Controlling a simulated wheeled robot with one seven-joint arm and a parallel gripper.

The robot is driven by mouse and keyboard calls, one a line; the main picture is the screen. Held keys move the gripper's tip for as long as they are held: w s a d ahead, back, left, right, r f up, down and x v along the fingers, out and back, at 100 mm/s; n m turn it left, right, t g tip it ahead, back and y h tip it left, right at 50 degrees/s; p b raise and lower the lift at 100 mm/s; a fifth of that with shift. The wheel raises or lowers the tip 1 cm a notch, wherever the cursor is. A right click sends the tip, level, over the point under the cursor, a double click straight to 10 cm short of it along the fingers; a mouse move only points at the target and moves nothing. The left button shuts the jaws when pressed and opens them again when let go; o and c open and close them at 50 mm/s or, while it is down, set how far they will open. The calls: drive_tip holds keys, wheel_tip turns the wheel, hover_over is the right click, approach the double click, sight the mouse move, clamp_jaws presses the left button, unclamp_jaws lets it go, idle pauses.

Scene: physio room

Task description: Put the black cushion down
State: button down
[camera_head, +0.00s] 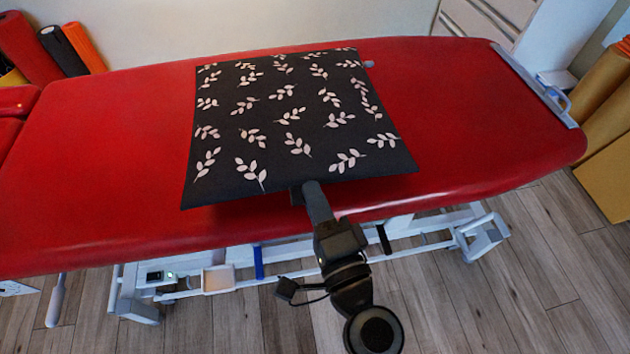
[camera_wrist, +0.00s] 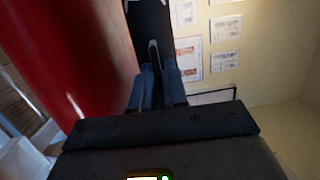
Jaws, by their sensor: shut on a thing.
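The black cushion (camera_head: 290,118) has a pale leaf pattern and shows over the middle of the red treatment table (camera_head: 490,120) in the head view. My gripper (camera_head: 309,190) is shut on the cushion's near edge. In the wrist view my gripper's fingers (camera_wrist: 157,80) close on a dark strip of the cushion (camera_wrist: 148,22) at the top. The near edge looks slightly raised, with a dark shadow under it. I cannot tell how much of the cushion touches the table. The table's red side (camera_wrist: 85,50) fills the left of the wrist view.
The red table top is bare to the left and right of the cushion. A grey rail (camera_head: 535,85) sits at its right end. Rolled mats (camera_head: 605,85) stand at the far right, and red, black and orange rolls (camera_head: 65,50) stand at the back left.

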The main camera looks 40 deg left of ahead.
drive_tip(key=w+a+f, duration=0.1)
drive_tip(key=w+a+f+b, duration=0.1)
drive_tip(key=w, duration=0.1)
drive_tip(key=w+a+f, duration=0.1)
drive_tip(key=w, duration=0.1)
drive_tip(key=shift+a+f, duration=0.15)
drive_tip(key=shift+f, duration=0.1)
wheel_tip(320, 180, down, 4)
drive_tip(key=shift+f+b, duration=0.1)
drive_tip(key=shift+b, duration=1.15)
drive_tip(key=c, duration=1.4)
unclamp_jaws()
drive_tip(key=b+v, duration=0.1)
drive_tip(key=v, duration=1.1)
